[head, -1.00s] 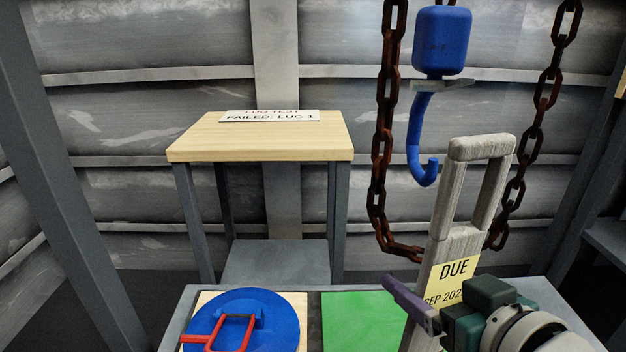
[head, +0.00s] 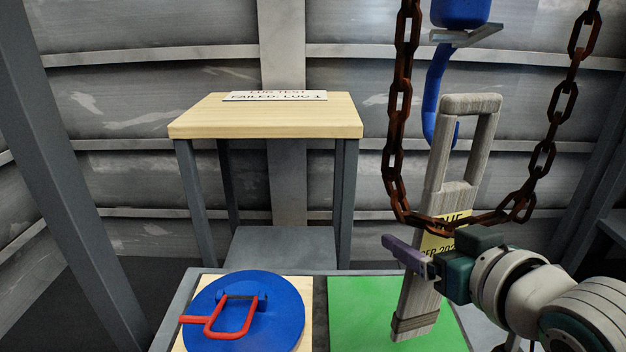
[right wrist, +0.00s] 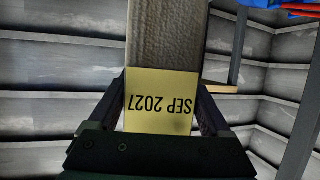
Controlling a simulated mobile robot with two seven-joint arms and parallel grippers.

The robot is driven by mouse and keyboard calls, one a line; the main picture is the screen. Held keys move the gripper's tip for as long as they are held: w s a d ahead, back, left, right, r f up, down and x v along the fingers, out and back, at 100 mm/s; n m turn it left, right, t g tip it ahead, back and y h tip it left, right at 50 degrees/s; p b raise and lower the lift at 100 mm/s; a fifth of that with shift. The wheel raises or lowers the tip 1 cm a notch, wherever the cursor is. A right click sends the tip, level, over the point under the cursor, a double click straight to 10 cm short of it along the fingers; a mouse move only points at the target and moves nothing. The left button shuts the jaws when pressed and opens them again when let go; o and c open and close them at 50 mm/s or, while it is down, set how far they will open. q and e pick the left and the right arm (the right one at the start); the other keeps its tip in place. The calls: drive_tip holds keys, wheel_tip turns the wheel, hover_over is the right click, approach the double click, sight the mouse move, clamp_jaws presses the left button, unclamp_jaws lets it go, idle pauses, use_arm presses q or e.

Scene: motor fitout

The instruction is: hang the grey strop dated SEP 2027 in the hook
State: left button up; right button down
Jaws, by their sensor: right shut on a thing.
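The grey strop (head: 455,200) stands nearly upright, tilted slightly right, with its loop on top. Its yellow label reads SEP 2027, upside down in the right wrist view (right wrist: 160,102). My right gripper (head: 425,258) is shut on the strop at the label, and its fingers flank the strop in the right wrist view (right wrist: 165,105). The blue hook (head: 434,85) hangs from a blue block. The strop's loop overlaps the hook's lower curve, and the hook appears behind it. I cannot tell whether they touch. My left gripper is not in view.
A rusty chain (head: 397,130) hangs in a loop, its bottom crossing in front of the strop. Below are a green panel (head: 360,315) and a blue disc (head: 275,305) with a red handle. A wooden-topped table (head: 265,118) with a LUG TEST sign stands behind.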

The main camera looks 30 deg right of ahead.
drive_tip(key=w+d+f+b, duration=0.3)
drive_tip(key=w+f+b, duration=0.1)
drive_tip(key=w+b, duration=0.1)
drive_tip(key=shift+w+f+b, duration=0.2)
drive_tip(key=shift+w+b, duration=0.1)
drive_tip(key=shift+b, duration=0.45)
idle(0.3)
idle(0.6)
